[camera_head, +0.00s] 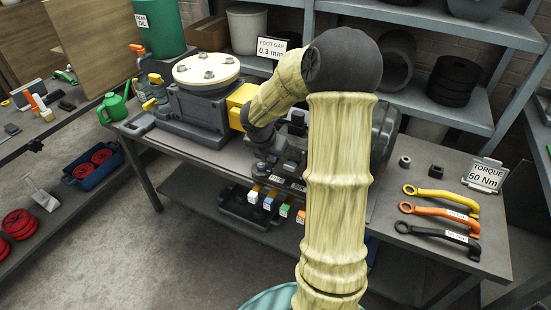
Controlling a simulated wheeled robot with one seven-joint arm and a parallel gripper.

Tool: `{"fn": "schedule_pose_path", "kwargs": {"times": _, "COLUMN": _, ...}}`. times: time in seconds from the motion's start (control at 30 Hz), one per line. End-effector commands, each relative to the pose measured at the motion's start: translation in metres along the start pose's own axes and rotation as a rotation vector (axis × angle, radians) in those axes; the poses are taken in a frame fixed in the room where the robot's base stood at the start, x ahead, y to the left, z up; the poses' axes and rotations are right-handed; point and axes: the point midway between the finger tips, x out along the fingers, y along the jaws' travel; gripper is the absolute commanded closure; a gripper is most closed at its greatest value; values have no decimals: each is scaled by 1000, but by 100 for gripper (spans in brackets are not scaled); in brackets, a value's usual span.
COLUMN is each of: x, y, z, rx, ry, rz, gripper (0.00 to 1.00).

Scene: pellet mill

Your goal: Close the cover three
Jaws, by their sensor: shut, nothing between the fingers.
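My arm, in a pale yellow sleeve, rises in front of the bench and bends left and down to the machine. My gripper (262,168) is a small dark shape at its end, low against the front of the dark machine (292,150). It looks shut, and I see nothing held in it. Small white labels (276,178) sit along the machine's front edge close to the gripper. I cannot make out which part is cover three or how it stands. My arm hides much of the machine's middle and right.
A grey gearbox with a round cream plate (206,69) stands left on the bench. A yellow wrench (440,198), an orange wrench (438,215) and a black wrench (438,234) lie at the right by the torque sign (485,177). A dark tray (250,212) with coloured tabs sits below.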

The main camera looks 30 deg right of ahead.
Motion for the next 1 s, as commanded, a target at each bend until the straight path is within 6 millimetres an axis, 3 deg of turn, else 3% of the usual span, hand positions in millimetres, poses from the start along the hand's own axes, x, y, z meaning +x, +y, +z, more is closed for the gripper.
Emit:
{"fn": "schedule_pose_path", "kwargs": {"times": 0.13, "x": -32, "y": 0, "z": 1, "rx": 2, "ry": -3, "rz": 1, "gripper": 100}}
{"fn": "schedule_pose_path", "kwargs": {"times": 0.33, "x": -55, "y": 0, "z": 0, "rx": 1, "ry": 0, "rz": 0, "gripper": 100}}
{"fn": "schedule_pose_path", "kwargs": {"times": 1.0, "x": -59, "y": 1, "z": 2, "rx": -37, "ry": -17, "rz": 3, "gripper": 100}}
